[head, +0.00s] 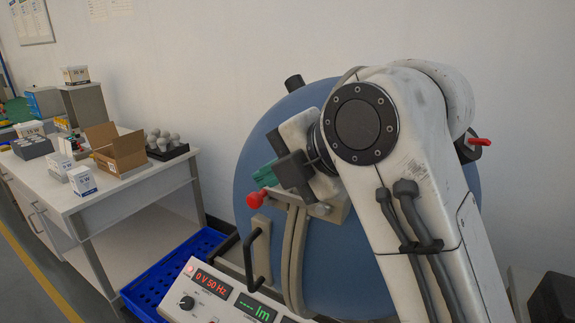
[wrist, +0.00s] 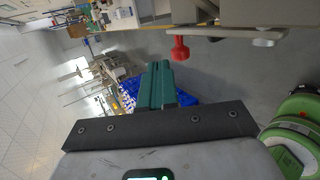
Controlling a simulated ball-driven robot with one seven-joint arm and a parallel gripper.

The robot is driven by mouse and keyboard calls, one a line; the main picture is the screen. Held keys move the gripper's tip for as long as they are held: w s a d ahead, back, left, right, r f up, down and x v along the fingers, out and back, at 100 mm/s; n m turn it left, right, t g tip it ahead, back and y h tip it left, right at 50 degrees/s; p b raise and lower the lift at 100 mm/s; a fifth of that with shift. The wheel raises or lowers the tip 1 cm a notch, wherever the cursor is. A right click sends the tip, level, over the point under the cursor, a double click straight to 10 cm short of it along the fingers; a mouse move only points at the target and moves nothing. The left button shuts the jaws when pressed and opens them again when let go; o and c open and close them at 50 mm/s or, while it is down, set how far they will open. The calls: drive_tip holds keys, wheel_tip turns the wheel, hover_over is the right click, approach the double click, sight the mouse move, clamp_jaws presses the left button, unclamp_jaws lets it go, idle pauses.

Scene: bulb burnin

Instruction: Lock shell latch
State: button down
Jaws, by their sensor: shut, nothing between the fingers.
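The large blue-grey round shell (head: 262,140) fills the middle of the head view, partly hidden behind my arm. A red latch knob (head: 257,199) sits at its front left, by a beige bracket. In the wrist view the red knob (wrist: 180,49) hangs on a metal lever (wrist: 235,33), just beyond and right of my fingertips. My gripper (head: 264,175) has green fingers, shut and empty, a little above the knob in the head view; they also show in the wrist view (wrist: 160,68). A gap shows between fingers and knob in the wrist view. A second red handle (head: 480,142) shows at the shell's right side.
A black handle (head: 250,262) stands below the knob. A control panel (head: 190,287) reads 0 V 50 Hz. A blue crate (head: 160,285) lies on the floor. A white table (head: 110,190) at left holds an open carton (head: 118,150), small boxes and bulbs.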

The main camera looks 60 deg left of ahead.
sight(251, 196)
drive_tip(key=shift+s+a+f+t+h, duration=0.2)
drive_tip(key=shift+a+f+h, duration=0.15)
drive_tip(key=shift+f, duration=0.25)
drive_tip(key=shift+s+a+f+t+h, duration=0.2)
drive_tip(key=shift+a+f+h, duration=0.1)
drive_tip(key=shift+f, duration=0.3)
drive_tip(key=shift+s+f, duration=0.1)
drive_tip(key=shift+f, duration=0.15)
